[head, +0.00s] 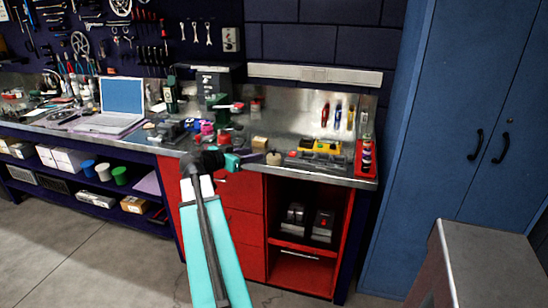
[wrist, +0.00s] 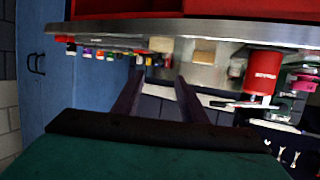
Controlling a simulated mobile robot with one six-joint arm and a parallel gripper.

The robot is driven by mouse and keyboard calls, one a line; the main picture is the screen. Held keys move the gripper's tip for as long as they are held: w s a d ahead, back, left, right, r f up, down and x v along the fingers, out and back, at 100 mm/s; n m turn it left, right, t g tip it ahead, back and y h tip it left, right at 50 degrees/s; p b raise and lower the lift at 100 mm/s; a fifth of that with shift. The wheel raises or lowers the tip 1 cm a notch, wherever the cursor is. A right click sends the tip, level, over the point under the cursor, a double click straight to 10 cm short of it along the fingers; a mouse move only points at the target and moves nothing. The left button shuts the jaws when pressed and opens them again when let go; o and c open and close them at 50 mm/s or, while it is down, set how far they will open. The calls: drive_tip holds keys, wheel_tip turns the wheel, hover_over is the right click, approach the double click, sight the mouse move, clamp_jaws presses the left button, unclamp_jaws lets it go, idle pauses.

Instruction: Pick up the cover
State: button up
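I cannot tell for sure which object is the cover. A small tan block (head: 259,143) and a round beige piece (head: 273,158) lie on the metal bench top near my gripper (head: 250,157). In the wrist view, which is upside down, my gripper (wrist: 159,78) has its two dark fingers spread with nothing between them. The round beige piece (wrist: 160,44) and the tan block (wrist: 204,52) show beyond the fingertips, apart from them. My gripper is at the front edge of the bench in the head view.
A red cylinder (wrist: 260,72) stands beside the tan block in the wrist view. A yellow and dark tool (head: 318,147) and a red tray with bottles (head: 366,158) are on the right of the bench. A laptop (head: 122,102) is at left. A grey cabinet (head: 490,265) stands at front right.

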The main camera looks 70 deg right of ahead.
sight(272, 150)
drive_tip(key=shift+d, duration=0.1)
drive_tip(key=shift+p+x, duration=0.95)
drive_tip(key=shift+x, duration=3.25)
drive_tip(key=shift+f, duration=0.1)
drive_tip(key=shift+p+x, duration=1)
drive_tip(key=shift+x, duration=1)
drive_tip(key=shift+s+d+f, duration=0.15)
drive_tip(key=shift+s+d, duration=0.2)
drive_tip(key=shift+d, duration=0.15)
